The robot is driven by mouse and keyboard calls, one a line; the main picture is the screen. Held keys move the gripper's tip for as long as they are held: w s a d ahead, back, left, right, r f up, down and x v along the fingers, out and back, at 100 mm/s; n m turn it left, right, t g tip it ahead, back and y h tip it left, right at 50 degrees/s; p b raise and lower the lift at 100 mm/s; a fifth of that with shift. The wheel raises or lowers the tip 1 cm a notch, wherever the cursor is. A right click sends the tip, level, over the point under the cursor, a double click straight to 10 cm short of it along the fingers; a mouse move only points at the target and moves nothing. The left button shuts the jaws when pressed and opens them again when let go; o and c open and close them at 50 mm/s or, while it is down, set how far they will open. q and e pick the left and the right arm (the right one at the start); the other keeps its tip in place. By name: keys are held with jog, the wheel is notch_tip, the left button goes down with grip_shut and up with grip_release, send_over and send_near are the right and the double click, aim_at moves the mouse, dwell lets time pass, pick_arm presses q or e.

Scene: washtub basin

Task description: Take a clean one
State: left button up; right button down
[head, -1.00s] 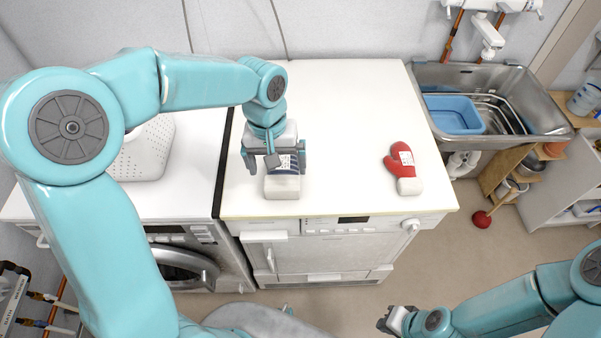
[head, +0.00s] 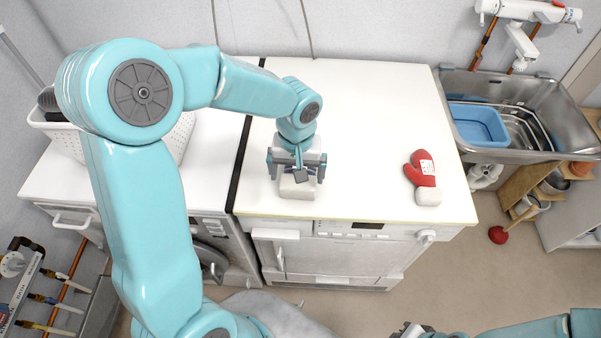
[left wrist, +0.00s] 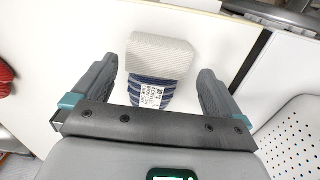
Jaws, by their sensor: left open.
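A blue-and-white striped mitten with a pale cuff and a printed label lies on the white worktop; in the head view only its cuff (head: 297,189) shows clearly, the rest being hidden under my left gripper. My left gripper (head: 296,176) is open and points down over it. In the left wrist view the mitten (left wrist: 153,90) lies between the two spread fingers, with a gap on both sides. A red mitten (head: 420,172) with a white cuff and label lies to the right on the same worktop. My right gripper (head: 408,331) is low at the bottom edge, partly cut off.
The worktop (head: 360,110) is clear between and behind the mittens. A metal sink (head: 555,95) with a blue basin (head: 478,125) stands at right. A white perforated basket (head: 180,138) sits on the left machine, partly behind my left arm.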

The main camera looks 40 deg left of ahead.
pick_arm(q)
jog(key=f, duration=0.3)
jog(key=f+p, duration=0.1)
jog(key=f, duration=0.1)
jog(key=shift+w+f, duration=0.25)
jog(key=shift+f, duration=0.05)
jog(key=shift+s, duration=0.15)
jog(key=c, duration=0.7)
jog(key=shift+r, duration=0.1)
